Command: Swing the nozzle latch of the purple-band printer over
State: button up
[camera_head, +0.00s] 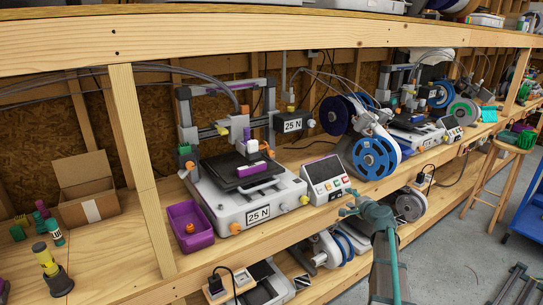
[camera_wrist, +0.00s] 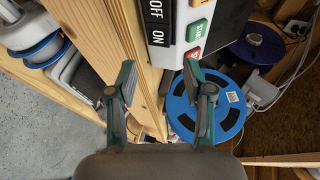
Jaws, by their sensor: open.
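The near printer (camera_head: 262,205), white and labelled 25 N, stands on the wooden shelf. In the wrist view my gripper (camera_wrist: 160,84) shows two spread fingers below the control box (camera_wrist: 172,32).
A blue spool (camera_head: 375,157) stands right of the control box; it also shows in the wrist view (camera_wrist: 206,105). A purple bin (camera_head: 190,225) sits left of the printer, beside a wooden post (camera_head: 143,170). Another printer (camera_head: 412,125) stands farther right. A lower shelf holds more spools.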

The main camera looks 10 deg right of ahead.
jog(key=w+a+r+m+t+y+p, duration=0.1)
jog(key=w+a+r+m+y+p, duration=0.1)
jog(key=a+r+m+p, duration=0.55)
jog(key=m+y+p, duration=0.3)
jog(key=m+y, duration=0.1)
jog(key=m, duration=0.4)
send_near(272, 155)
jog(key=shift+n+t, duration=0.25)
jog(key=shift+t, duration=0.15)
jog(key=p+x, duration=0.1)
jog(key=x, duration=0.3)
jog(key=p+x, duration=0.2)
jog(key=x, duration=0.3)
jog(key=shift+w+f, duration=0.1)
jog(key=shift+f, duration=0.1)
jog(key=shift+x, duration=0.75)
jog(key=shift+a+f, duration=0.1)
grip_shut()
